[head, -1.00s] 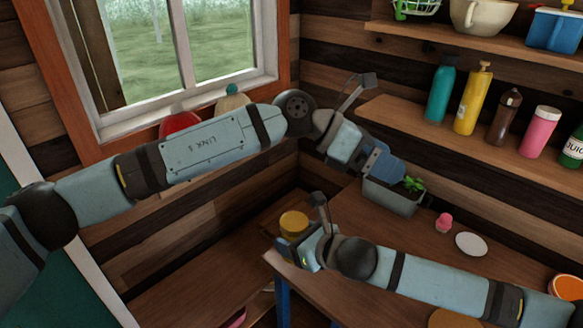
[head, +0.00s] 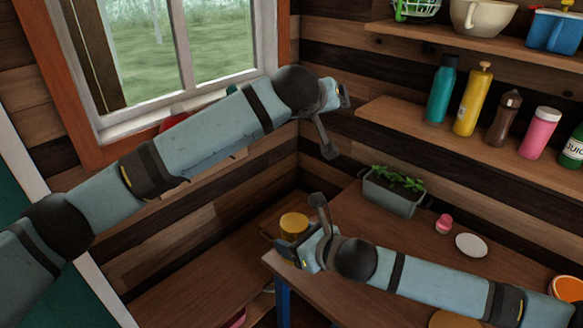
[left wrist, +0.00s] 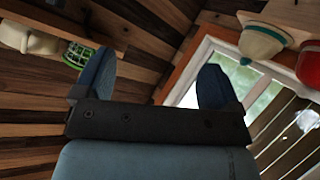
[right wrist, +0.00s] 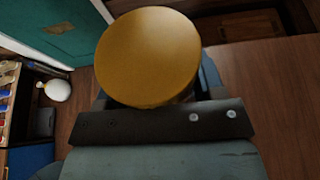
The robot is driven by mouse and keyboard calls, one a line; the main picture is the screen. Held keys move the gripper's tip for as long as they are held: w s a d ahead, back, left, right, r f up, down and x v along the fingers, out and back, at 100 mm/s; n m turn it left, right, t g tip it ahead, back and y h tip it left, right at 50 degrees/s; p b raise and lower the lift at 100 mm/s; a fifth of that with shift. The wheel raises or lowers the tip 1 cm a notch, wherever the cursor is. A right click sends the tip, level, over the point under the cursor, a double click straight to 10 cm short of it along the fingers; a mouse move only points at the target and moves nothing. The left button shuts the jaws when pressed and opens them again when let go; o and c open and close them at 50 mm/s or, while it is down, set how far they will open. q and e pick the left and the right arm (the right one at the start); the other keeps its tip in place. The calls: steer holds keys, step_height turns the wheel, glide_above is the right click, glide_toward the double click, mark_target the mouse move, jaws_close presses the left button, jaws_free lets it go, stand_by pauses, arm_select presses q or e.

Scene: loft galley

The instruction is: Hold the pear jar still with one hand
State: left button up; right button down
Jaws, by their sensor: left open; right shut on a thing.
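The jar with a mustard-yellow lid (head: 294,222), which I take to be the pear jar, is at the left end of the wooden counter. My right gripper (head: 287,243) is shut on it. In the right wrist view the round lid (right wrist: 147,56) sits above the gripper and hides most of the jar's body and the fingertips. My left gripper (head: 343,96) is up by the back wall, right of the window, well away from the jar. In the left wrist view its two blue fingers (left wrist: 155,82) are apart with nothing between them.
A grey planter with green leaves (head: 392,198), a pink item (head: 444,223) and a white plate (head: 471,245) are on the counter (head: 400,240). A wall shelf (head: 470,145) with several bottles is behind. An orange bowl (head: 567,287) is at far right.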

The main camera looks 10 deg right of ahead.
arm_select(q)
steer(key=s+a+f+n+g+y, duration=0.4)
steer(key=s+f+n+g, duration=0.2)
steer(key=n+g+y, duration=0.2)
steer(key=n+g, duration=0.1)
steer(key=g, duration=0.2)
glide_above(292, 220)
steer(key=shift+f, duration=0.5)
step_height(292, 220, down, 12)
steer(key=shift+c, duration=0.4)
steer(key=c, duration=1)
steer(key=o, duration=1)
